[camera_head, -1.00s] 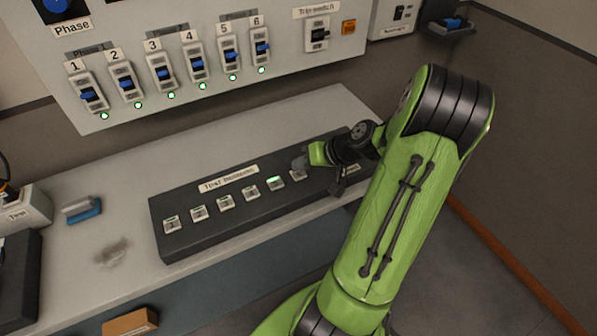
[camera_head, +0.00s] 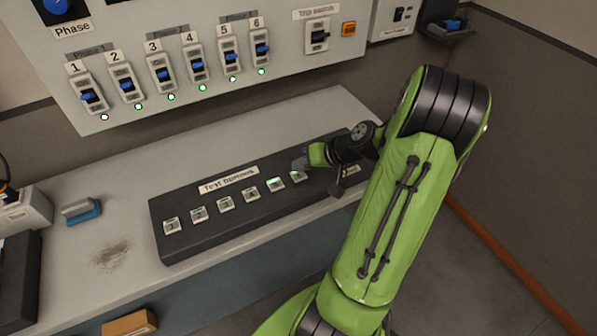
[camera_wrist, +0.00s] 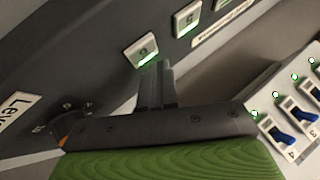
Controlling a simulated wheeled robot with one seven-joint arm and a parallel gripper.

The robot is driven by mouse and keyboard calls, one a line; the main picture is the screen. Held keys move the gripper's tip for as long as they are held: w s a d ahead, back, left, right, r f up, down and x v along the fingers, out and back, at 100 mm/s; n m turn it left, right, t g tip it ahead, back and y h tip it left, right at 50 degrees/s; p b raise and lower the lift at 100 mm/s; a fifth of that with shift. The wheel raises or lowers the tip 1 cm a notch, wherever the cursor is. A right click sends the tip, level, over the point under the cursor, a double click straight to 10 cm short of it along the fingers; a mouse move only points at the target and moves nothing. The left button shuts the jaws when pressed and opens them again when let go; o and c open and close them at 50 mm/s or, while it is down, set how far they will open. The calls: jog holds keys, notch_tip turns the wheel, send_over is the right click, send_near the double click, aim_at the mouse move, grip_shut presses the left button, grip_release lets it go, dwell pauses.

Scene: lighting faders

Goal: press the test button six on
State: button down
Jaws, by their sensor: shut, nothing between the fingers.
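Test button six (camera_head: 298,176) is the rightmost small white button on the dark sloped box (camera_head: 200,238). Its green strip is lit. In the wrist view, button six (camera_wrist: 141,48) shows a bright green strip along its lower edge. Test button five (camera_head: 276,184) beside it is also lit; it shows in the wrist view too (camera_wrist: 187,18). My gripper (camera_head: 301,164) is shut and empty, just behind button six in the head view. In the wrist view, my gripper's fingertips (camera_wrist: 154,70) end close to the button's edge. I cannot tell whether they touch it.
A panel of numbered blue switches (camera_head: 165,75) with lit green lamps rises behind the worktop (camera_head: 110,190).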

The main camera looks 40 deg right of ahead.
aim_at(302, 175)
notch_tip(302, 175, up, 6)
jog(key=p, duration=0.4)
jog(key=shift+p, duration=0.4)
jog(key=s+a+r+n+g+h+p, duration=0.1)
jog(key=s+a+r+n+g, duration=0.1)
jog(key=a+r, duration=0.5)
jog(key=s+a+r+n+g+h, duration=0.1)
jog(key=a+r+n+g, duration=0.15)
jog(key=a, duration=0.85)
jog(key=s+a+r, duration=0.2)
jog(key=s, duration=0.4)
jog(key=s+a+r+t+h+p, duration=0.1)
jog(key=s+a+r, duration=0.2)
jog(key=s, duration=0.2)
jog(key=shift+s+a+r+n, duration=0.2)
jog(key=shift+s+a+n, duration=0.05)
jog(key=shift+s+n, duration=0.15)
